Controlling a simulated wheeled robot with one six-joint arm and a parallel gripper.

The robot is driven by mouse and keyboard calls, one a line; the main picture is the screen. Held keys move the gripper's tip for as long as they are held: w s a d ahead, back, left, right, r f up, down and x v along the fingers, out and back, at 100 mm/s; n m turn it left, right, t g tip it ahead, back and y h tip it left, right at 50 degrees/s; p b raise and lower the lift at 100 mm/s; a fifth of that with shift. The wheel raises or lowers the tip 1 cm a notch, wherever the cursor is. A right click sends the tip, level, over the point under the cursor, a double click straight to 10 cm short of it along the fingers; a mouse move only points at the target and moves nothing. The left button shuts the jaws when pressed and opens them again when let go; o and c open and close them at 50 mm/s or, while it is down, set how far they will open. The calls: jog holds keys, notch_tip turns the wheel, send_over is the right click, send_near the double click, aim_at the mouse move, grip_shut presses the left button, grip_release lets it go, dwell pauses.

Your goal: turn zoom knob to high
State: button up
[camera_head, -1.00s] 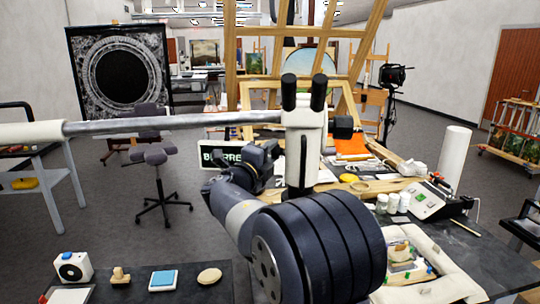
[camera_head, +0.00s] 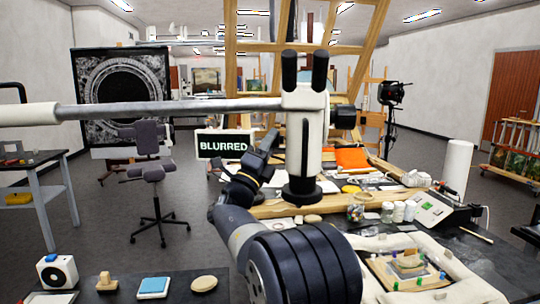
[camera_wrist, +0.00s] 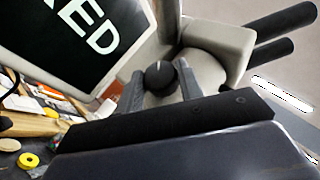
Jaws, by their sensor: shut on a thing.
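The zoom knob (camera_wrist: 160,77) is small, round and dark with a light mark near its top edge. It sits on the side of the cream microscope (camera_head: 305,130), whose body (camera_wrist: 217,45) fills the upper middle of the wrist view. My gripper (camera_wrist: 160,82) has one grey finger on each side of the knob and is shut on it. In the head view my gripper (camera_head: 268,145) reaches the microscope's left side, and the knob is hidden there. A dark sign (camera_head: 223,144) left of the microscope reads "BLURRED".
A long metal bar (camera_head: 170,108) extends left from the microscope. Jars (camera_head: 398,211), an orange cloth (camera_head: 352,158) and a padded frame (camera_head: 440,255) crowd the bench at right. A dark table (camera_head: 215,290) with small items is at front left. A stool (camera_head: 155,190) stands on open floor.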

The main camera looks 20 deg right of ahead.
jog(key=shift+w+f+m+g+h+b, duration=0.15)
jog(key=shift+m+g+h+b, duration=0.15)
jog(key=shift+m+h, duration=0.15)
jog(key=o, duration=1)
jog(key=b+v, duration=0.2)
jog(key=v, duration=0.8)
jog(key=shift+a+f, duration=0.15)
jog(key=shift+f, duration=0.15)
